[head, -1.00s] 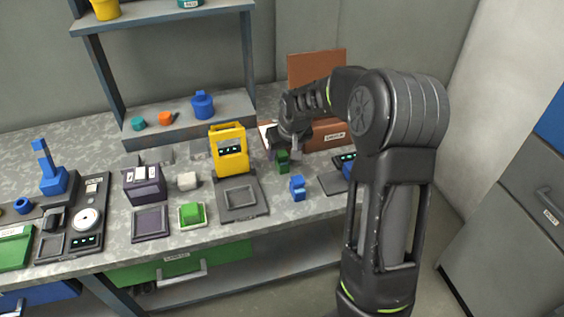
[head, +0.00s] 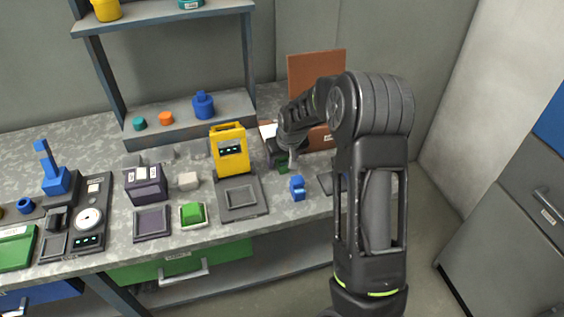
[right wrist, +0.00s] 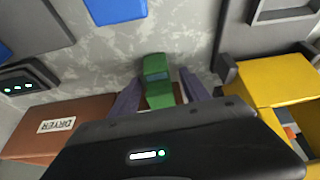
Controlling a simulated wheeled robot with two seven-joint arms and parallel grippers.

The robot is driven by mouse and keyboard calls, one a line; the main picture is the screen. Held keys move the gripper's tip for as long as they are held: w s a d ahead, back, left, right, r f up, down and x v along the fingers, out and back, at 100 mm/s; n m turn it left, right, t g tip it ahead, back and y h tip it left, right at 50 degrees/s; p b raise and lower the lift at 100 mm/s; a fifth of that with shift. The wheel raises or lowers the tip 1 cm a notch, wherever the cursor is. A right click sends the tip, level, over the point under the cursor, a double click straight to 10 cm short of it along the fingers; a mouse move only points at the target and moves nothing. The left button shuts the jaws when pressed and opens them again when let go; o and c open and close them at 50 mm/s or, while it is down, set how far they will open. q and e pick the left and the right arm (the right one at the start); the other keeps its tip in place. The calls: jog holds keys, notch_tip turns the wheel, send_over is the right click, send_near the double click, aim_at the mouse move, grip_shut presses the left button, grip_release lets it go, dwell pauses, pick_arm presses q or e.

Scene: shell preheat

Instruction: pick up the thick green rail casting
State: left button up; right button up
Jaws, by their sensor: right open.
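The green casting (head: 282,168) stands on the bench to the right of the yellow-framed machine, partly hidden by my right gripper (head: 286,158). In the right wrist view the green casting (right wrist: 157,84) is a stepped block between the two fingers of my right gripper (right wrist: 159,82). The fingers are open, one on each side of it; I cannot tell whether they touch it. My left gripper is not in view.
A blue casting (head: 297,188) stands close by, nearer the bench front. The yellow-framed machine (head: 229,150) is to the left. A brown box labelled DRYER (right wrist: 60,125) is on the other side.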

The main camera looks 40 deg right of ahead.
grip_shut()
dwell(0.5)
